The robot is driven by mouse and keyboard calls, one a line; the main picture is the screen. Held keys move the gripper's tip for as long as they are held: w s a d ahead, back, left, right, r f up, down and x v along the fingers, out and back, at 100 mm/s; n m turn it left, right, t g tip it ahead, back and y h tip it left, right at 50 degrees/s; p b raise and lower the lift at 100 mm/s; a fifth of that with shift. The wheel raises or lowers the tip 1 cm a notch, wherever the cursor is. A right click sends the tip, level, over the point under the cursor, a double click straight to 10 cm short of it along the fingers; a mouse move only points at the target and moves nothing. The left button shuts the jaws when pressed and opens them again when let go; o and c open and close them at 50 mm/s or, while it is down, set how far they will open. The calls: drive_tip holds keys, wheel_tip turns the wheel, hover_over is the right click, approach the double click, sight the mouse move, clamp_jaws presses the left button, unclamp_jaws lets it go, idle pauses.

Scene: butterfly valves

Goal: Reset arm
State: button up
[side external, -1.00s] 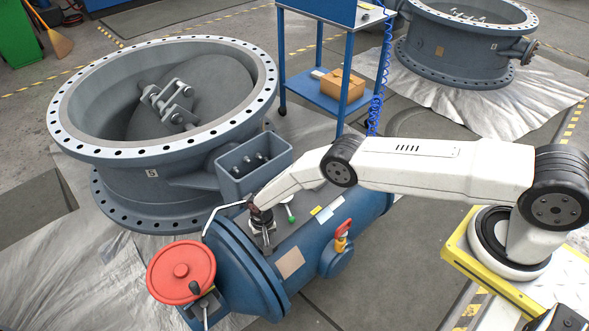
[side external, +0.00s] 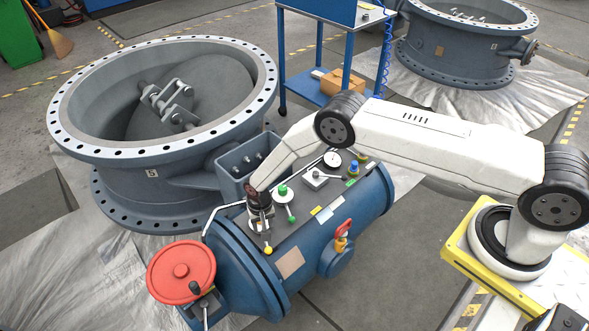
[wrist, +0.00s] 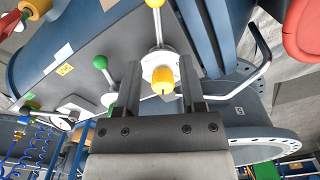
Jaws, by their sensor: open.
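My arm reaches left over the blue cylindrical actuator (side external: 235,270). My gripper (side external: 260,212) is low over the near end of its grey top panel, pointing down; its fingers are too small to read there. In the wrist view my gripper (wrist: 160,76) is open, its two fingers apart on either side of a white valve with a yellow knob (wrist: 162,79). I cannot tell whether they touch it. This valve's lever ends in a yellow ball (side external: 268,250). A second lever with a green ball (wrist: 100,62) is beside it.
A large butterfly valve (side external: 100,150) stands behind at left. A red handwheel (side external: 181,271) is at the actuator's near end, and a bent silver pipe (side external: 222,211) runs close to my gripper. A gauge (side external: 331,160) and a red-handled valve (side external: 343,230) are to the right.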

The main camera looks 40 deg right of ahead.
drive_tip(key=shift+r, duration=0.25)
drive_tip(key=s+d+r+n+t, duration=0.15)
drive_tip(key=d+r, duration=0.25)
drive_tip(key=r, duration=0.8)
drive_tip(key=s+d+r+n, duration=0.1)
drive_tip(key=s+d+r, duration=0.2)
drive_tip(key=r, duration=0.8)
drive_tip(key=s+d+r+n, duration=0.1)
drive_tip(key=s+d+r, duration=0.2)
drive_tip(key=s, duration=0.6)
drive_tip(key=s+d+r+n+t, duration=0.1)
drive_tip(key=s+d+r, duration=0.2)
drive_tip(key=s+r, duration=0.5)
drive_tip(key=shift+s+d, duration=0.15)
drive_tip(key=shift+s, duration=0.25)
drive_tip(key=shift+w+r, duration=0.1)
drive_tip(key=shift+w, duration=0.05)
